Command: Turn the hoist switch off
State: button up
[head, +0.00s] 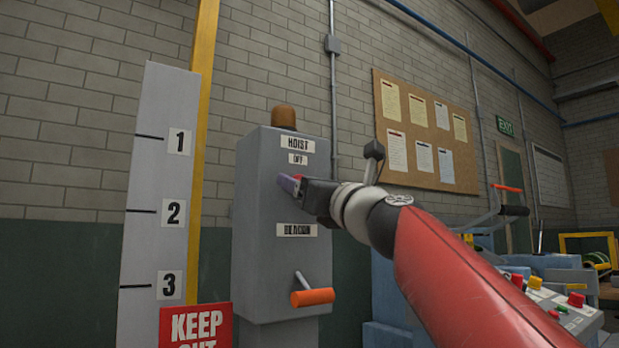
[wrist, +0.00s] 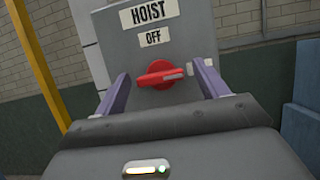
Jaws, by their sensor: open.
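The hoist switch (wrist: 158,74) is a red rotary knob on the face of a grey cabinet (head: 255,262). In the wrist view its white-marked end points to the right, and the "OFF" label (wrist: 154,39) is above it, under the "HOIST" label (wrist: 149,12). My gripper (wrist: 158,80) is open, with one purple finger on each side of the knob. I cannot tell whether either finger touches it. In the head view my gripper (head: 290,184) is at the cabinet front below the labels, and it hides most of the knob.
Lower on the cabinet are a "BEACON" label (head: 297,230) and an orange-handled lever (head: 312,297). A brown dome (head: 283,117) tops the cabinet. A numbered board (head: 150,240) and a red "KEEP OUT" sign (head: 196,326) stand left. A control console (head: 560,312) is at the right.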

jog(key=shift+w+a, duration=0.1)
jog(key=c, duration=1)
jog(key=shift+n, duration=0.3)
jog(key=n+g+y+p, duration=0.1)
jog(key=n+g, duration=0.2)
jog(key=n, duration=0.4)
jog(key=n+g+p, duration=0.1)
jog(key=n+g, duration=0.2)
jog(key=n, duration=0.4)
jog(key=n+g+y+p, duration=0.1)
jog(key=n+g, duration=0.1)
jog(key=n, duration=0.5)
jog(key=shift+w+r+g+y, duration=0.1)
jog(key=shift+w+g+y, duration=0.05)
jog(key=shift+g+y, duration=0.2)
jog(key=shift+n+g, duration=0.25)
jog(key=shift+n, duration=0.25)
jog(key=o, duration=1)
